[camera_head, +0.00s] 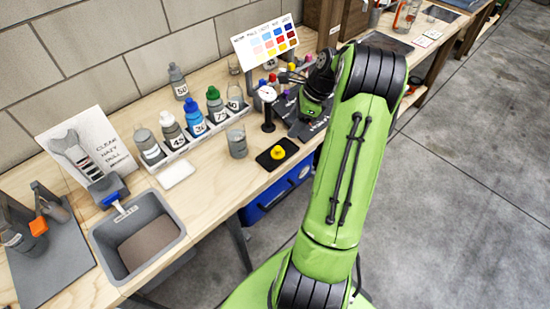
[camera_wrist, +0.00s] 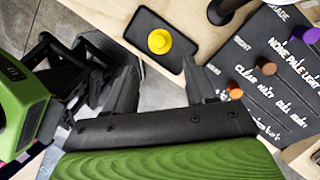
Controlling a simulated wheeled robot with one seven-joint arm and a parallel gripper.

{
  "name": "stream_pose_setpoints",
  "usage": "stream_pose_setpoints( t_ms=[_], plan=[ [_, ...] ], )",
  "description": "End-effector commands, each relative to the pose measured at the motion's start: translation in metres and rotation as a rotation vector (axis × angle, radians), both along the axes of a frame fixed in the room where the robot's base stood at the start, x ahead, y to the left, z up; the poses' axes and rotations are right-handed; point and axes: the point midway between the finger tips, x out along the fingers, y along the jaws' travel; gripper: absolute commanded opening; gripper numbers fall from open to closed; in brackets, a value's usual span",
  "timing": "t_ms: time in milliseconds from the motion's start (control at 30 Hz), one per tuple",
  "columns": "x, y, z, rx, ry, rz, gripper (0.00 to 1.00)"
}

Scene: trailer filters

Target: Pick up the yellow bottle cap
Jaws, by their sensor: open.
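The yellow bottle cap (camera_head: 277,152) sits on a small black pad (camera_head: 264,161) near the front edge of the wooden bench. In the wrist view the yellow cap (camera_wrist: 159,41) is on the black pad (camera_wrist: 137,27), ahead of my gripper (camera_wrist: 160,85) and roughly in line with the gap between its fingers. The fingers are apart with nothing between them. In the head view my gripper is largely hidden by my green arm, over the dark labelled mat (camera_head: 301,128) to the right of the cap.
The dark mat in the wrist view (camera_wrist: 262,75) carries purple, brown and orange caps. A rack of bottles (camera_head: 176,143) stands farther left. Grey floor lies beyond the front edge.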

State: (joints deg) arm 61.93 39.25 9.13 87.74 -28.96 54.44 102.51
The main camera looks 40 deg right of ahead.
Motion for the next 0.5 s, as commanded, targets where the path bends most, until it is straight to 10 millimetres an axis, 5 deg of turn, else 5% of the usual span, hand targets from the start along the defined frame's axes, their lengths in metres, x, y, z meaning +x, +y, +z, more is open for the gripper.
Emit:
stream_pose_setpoints(
  t_ms=[133, 500],
  plan=[
    [0.009, 0.011, -0.039, 0.001, 0.002, 0.003, 0.56],
    [0.021, 0.024, -0.084, -0.001, 0.001, 0.004, 0.56]
  ],
)
